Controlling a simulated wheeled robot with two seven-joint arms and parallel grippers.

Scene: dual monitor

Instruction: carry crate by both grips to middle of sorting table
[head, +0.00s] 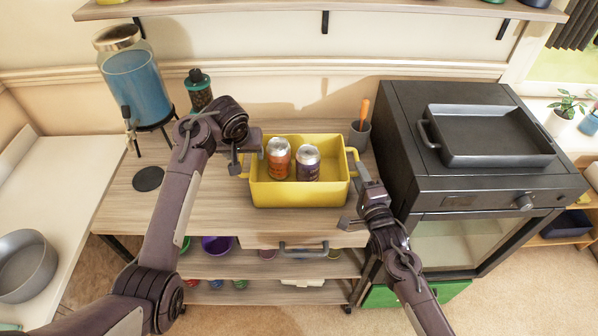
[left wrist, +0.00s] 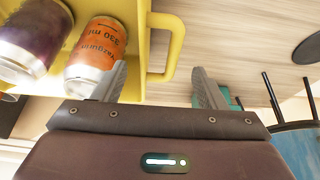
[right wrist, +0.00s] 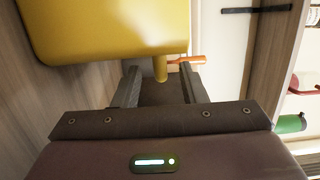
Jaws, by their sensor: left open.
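The yellow crate (head: 300,194) stands upright on the wooden table (head: 215,220), with an orange can (head: 277,160) and a purple can (head: 307,165) inside. It has a loop grip on each side. My left gripper (head: 246,160) is open at the crate's left grip; in the left wrist view that grip (left wrist: 175,50) shows between and beyond the spread fingers. My right gripper (head: 354,196) is at the crate's right grip (head: 354,160). In the right wrist view its fingers are apart, with the end of the yellow grip (right wrist: 160,68) between them and gaps beside it.
A grey cup with an orange-handled tool (head: 358,135) stands close right of the crate. A black oven (head: 470,185) with a tray borders the table's right. A blue drink dispenser (head: 138,85), a dark bottle (head: 199,90) and a black disc (head: 148,179) are left.

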